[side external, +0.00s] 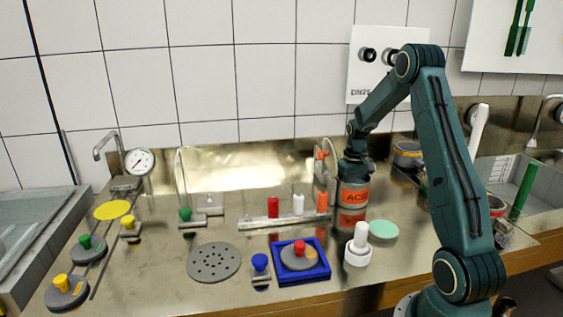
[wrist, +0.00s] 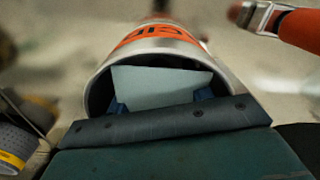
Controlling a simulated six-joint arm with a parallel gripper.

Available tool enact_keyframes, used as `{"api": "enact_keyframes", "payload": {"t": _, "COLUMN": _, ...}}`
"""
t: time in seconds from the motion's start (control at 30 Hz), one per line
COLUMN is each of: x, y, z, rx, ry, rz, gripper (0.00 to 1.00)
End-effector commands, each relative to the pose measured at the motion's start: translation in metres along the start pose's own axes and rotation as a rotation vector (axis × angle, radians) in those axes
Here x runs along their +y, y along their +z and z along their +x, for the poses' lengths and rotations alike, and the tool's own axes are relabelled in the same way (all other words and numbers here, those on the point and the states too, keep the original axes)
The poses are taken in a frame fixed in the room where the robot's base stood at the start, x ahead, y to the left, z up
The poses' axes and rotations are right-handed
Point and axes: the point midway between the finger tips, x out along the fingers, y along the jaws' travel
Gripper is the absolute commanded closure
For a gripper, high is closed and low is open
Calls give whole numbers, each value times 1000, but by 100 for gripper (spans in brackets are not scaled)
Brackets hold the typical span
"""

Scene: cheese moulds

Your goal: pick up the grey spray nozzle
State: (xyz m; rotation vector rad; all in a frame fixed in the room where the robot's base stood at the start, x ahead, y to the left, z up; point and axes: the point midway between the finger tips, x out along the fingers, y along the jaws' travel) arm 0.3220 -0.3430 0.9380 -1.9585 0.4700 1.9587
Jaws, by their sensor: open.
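A metal can (side external: 353,195) with an orange label stands on the steel bench. My gripper (side external: 356,172) is right over its mouth, pointing down, its fingertips hidden by the can. In the wrist view the can's rim (wrist: 98,72) curves around my gripper (wrist: 161,98), which is open with blue finger parts low in the mouth. A pale grey-blue piece (wrist: 160,84) shows between them; I cannot tell whether it is the grey spray nozzle. No other grey nozzle is clear to me. A white rack (side external: 256,224) holds a red (side external: 273,207), a white (side external: 298,204) and an orange piece (side external: 321,201).
A white stepped piece (side external: 359,247) and a pale green disc (side external: 384,231) stand in front of the can. A blue tray (side external: 321,273) holds a grey disc with a red knob. A perforated grey disc (side external: 214,262) lies left. A sink (side external: 525,185) is at right.

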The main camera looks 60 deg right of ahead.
Motion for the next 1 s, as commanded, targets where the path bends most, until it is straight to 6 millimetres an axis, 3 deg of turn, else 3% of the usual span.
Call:
{"api": "enact_keyframes", "payload": {"t": 0.43, "x": 0, "y": 0, "z": 0, "rx": 0, "ry": 0, "rz": 0, "gripper": 49}}
{"api": "enact_keyframes", "payload": {"t": 0.47, "x": 0, "y": 0, "z": 0, "rx": 0, "ry": 0, "rz": 0, "gripper": 50}}
{"api": "enact_keyframes", "payload": {"t": 0.7, "x": 0, "y": 0, "z": 0, "rx": 1, "ry": 0, "rz": 0, "gripper": 96}}
{"api": "enact_keyframes", "payload": {"t": 1.0, "x": 0, "y": 0, "z": -1, "rx": 1, "ry": 0, "rz": 0, "gripper": 100}}
